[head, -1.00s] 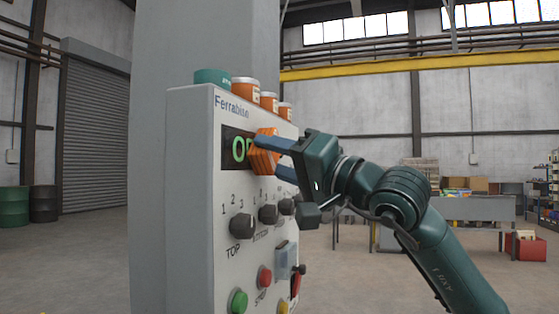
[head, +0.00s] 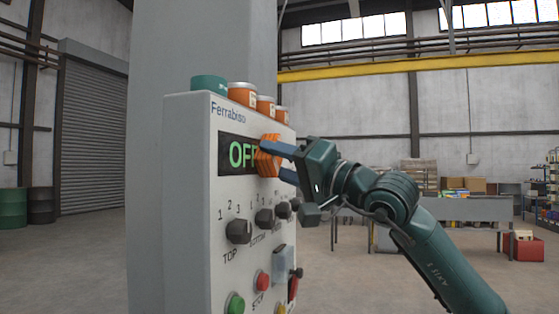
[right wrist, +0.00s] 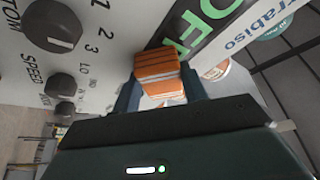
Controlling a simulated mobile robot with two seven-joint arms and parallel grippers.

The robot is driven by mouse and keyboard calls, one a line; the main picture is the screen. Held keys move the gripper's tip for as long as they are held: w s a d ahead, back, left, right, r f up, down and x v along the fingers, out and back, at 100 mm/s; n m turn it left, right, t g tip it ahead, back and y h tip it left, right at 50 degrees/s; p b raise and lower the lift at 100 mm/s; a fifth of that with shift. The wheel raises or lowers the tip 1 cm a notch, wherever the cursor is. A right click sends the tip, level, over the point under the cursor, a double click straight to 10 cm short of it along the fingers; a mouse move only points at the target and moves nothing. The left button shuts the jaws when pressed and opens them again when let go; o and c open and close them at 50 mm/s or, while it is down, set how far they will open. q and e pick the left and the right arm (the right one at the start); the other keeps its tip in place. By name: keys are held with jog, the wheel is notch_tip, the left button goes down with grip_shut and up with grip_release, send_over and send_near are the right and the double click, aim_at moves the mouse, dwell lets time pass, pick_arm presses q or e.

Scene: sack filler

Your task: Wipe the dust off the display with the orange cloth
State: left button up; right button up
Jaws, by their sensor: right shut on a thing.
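The display (head: 237,153) is a dark panel near the top of the grey control box, with green letters of which "OFF" shows. The orange cloth (head: 268,158) is a folded striped block at the display's right end and hides that end. My right gripper (head: 284,161) is shut on the cloth, coming from the right. In the right wrist view the cloth (right wrist: 158,72) sits between the two fingers, beside or against the display (right wrist: 200,30); I cannot tell whether it touches. I cannot make out dust on the visible part. My left gripper is not in view.
The control box (head: 185,200) carries black knobs (head: 239,232), a red button (head: 262,280) and a green button (head: 235,303) below the display. A teal container (head: 209,83) and orange-labelled tins (head: 242,94) stand on top. Open floor and a distant workbench (head: 465,209) lie behind.

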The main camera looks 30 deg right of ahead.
jog(key=shift+w+f, duration=0.1)
jog(key=shift+f, duration=0.1)
jog(key=shift+s+d+f+b, duration=0.15)
jog(key=shift+s+d+b, duration=0.1)
jog(key=shift+d+b, duration=0.15)
jog(key=s+d, duration=0.1)
jog(key=s+d+b, duration=0.2)
jog(key=s, duration=0.1)
jog(key=shift+r, duration=0.25)
jog(key=shift+s+d+b, duration=0.7)
jog(key=shift+s+d, duration=0.25)
jog(key=shift+s, duration=0.1)
